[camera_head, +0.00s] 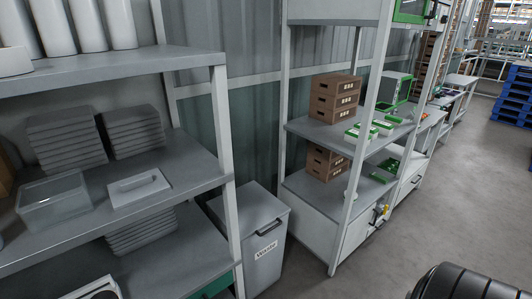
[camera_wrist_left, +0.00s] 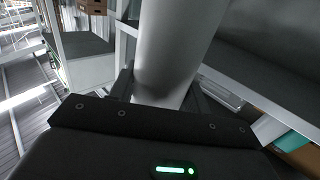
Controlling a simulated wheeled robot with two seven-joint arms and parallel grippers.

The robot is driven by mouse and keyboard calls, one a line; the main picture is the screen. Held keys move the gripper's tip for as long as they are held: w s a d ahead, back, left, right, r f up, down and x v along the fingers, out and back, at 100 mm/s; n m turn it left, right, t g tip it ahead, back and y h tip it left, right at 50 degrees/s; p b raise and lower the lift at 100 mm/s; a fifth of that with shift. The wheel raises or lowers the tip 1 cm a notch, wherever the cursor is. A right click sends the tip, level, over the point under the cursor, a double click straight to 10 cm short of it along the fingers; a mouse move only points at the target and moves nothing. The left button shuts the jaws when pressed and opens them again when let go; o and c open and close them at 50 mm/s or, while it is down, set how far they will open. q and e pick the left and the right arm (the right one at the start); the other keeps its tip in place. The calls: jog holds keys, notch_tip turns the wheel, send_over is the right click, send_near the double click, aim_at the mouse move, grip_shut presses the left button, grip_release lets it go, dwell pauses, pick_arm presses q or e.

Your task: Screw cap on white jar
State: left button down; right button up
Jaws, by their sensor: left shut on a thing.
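In the left wrist view my left gripper (camera_wrist_left: 160,98) is shut on a smooth, pale cylinder (camera_wrist_left: 172,50). The cylinder runs from the top of the view down between the fingers. It looks like the body of a white jar, but its ends are out of view and I see no cap on it. In the head view several tall white cylinders (camera_head: 88,25) stand on the upper shelf at top left. A short pale round thing (camera_head: 14,62) shows at the left edge; I cannot tell what it is. My left and right grippers are not clearly visible in the head view.
The left shelf unit (camera_head: 195,150) holds stacked grey trays (camera_head: 65,145), a clear box (camera_head: 53,203) and a white lidded box (camera_head: 139,187). A waste bin (camera_head: 262,225) stands beside it. A second rack holds brown crates (camera_head: 333,98).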

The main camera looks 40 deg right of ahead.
pick_arm(q)
jog(key=shift+w+a+r, duration=0.1)
jog(key=shift+a+r, duration=0.05)
jog(key=shift+r, duration=0.15)
jog(key=a+r+n+t+y, duration=0.4)
jog(key=a+n+y, duration=0.4)
jog(key=a, duration=0.8)
jog(key=y, duration=0.3)
jog(key=shift+w+r+y, duration=0.2)
jog(key=shift+y, duration=0.1)
